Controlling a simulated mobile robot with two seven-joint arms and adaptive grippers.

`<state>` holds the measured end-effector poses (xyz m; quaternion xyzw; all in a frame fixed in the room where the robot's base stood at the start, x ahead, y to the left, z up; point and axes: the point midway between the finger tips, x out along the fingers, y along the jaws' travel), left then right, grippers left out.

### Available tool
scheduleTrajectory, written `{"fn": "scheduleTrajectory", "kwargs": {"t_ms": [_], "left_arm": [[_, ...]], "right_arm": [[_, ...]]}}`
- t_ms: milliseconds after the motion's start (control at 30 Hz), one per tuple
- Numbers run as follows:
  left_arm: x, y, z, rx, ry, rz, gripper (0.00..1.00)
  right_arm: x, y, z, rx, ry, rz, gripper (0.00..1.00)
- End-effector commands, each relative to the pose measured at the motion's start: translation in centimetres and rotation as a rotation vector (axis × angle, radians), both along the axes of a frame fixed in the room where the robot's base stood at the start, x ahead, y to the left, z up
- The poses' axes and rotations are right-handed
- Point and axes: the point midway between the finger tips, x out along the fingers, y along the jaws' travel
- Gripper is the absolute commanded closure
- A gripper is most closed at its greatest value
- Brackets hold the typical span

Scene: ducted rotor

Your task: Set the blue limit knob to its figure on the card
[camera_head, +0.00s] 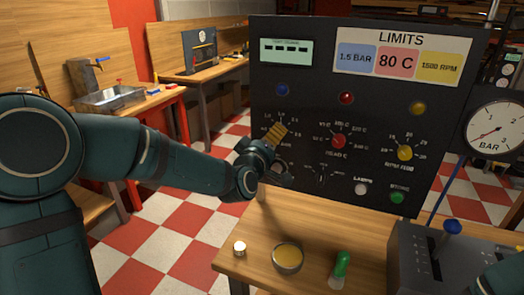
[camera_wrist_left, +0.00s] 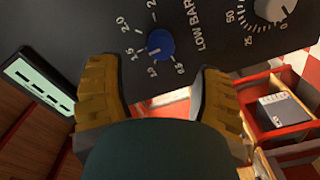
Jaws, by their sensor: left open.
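The limits card (camera_head: 402,53) at the top of the dark panel reads 1.5 BAR on blue, 80 C on red and 1500 RPM on yellow. The blue limit knob (camera_wrist_left: 161,45) shows in the left wrist view, ringed by white figures and ticks, beside the lettering LOW BAR. Its pointer is too small to read surely. In the head view my left gripper hides it. My left gripper (camera_head: 277,134) is at the left of the panel. In the wrist view its open yellow fingers (camera_wrist_left: 158,72) stand either side of the knob, with gaps.
The red knob (camera_head: 338,141) and yellow knob (camera_head: 404,153) sit to the right on the panel (camera_head: 300,95). A BAR gauge (camera_head: 496,128) is at the right. Below stand a blue-topped lever (camera_head: 452,227), a green-handled item (camera_head: 341,268) and a round dish (camera_head: 288,257).

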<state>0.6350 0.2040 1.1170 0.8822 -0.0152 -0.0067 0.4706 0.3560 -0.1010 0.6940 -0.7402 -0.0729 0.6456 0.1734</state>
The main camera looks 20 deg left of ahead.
Motion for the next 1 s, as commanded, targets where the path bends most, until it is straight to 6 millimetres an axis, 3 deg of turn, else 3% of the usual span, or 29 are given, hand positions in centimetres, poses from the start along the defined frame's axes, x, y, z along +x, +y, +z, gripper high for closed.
{"fn": "scheduleTrajectory", "kwargs": {"t_ms": [200, 400, 1000], "left_arm": [[-4.3, 0.2, 0.1, 0.001, -0.001, 0.001, 0.34], [-6.5, 0.2, 0.0, 0.000, -0.002, 0.001, 0.34], [-6.9, 0.2, 0.0, -0.001, -0.001, 0.001, 0.34]], "right_arm": [[0.0, 0.0, 0.0, 0.000, 0.000, 0.000, 0.53], [0.0, 0.0, 0.0, 0.000, 0.000, 0.000, 0.53], [0.0, 0.0, 0.0, 0.000, 0.000, 0.000, 0.53]]}}
